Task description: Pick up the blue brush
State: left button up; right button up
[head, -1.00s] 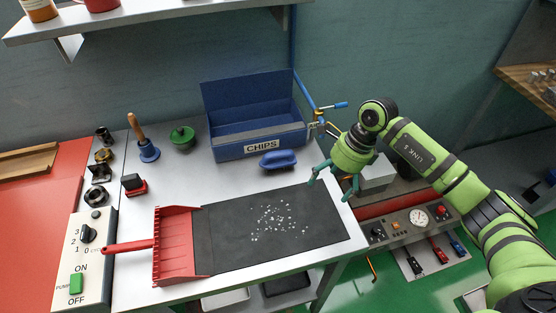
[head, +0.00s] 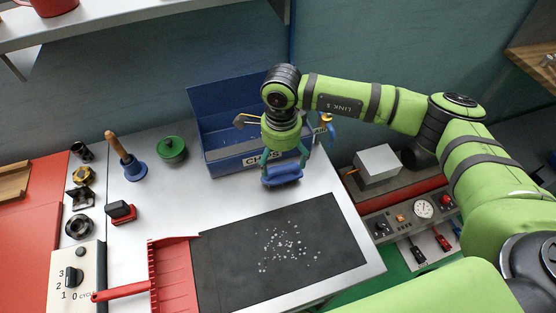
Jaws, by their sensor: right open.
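The blue brush (head: 283,176) lies on the light tabletop, in front of the blue chips bin and behind the black mat. My right gripper (head: 285,165) is right over the brush, pointing down. Its teal fingers are open, one at each end of the brush's upper part. I cannot tell whether they touch it. My left gripper is out of the picture.
The blue chips bin (head: 213,150) stands close behind my gripper. A black mat (head: 230,265) with pale chips lies in front, beside a red dustpan (head: 172,278).

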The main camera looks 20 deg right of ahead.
aim_at(283, 171)
jog(key=shift+s+f+p, duration=0.35)
jog(key=shift+f+p, duration=0.3)
jog(key=shift+s+d+f+p, duration=0.1)
jog(key=shift+d+f+p, duration=0.05)
jog(key=shift+f+p, duration=0.4)
jog(key=shift+s+d+f+p, duration=0.1)
jog(key=shift+d+f+p, duration=0.05)
jog(key=shift+f+p, duration=0.35)
jog(key=shift+w+f, duration=0.25)
jog(key=shift+f, duration=1.15)
jog(key=c, duration=1.3)
jog(key=shift+c, duration=0.3)
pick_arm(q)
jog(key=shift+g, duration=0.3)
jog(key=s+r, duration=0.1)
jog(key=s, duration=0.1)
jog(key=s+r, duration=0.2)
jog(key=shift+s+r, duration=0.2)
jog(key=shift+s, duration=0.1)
pick_arm(e)
jog(key=shift+r, duration=0.1)
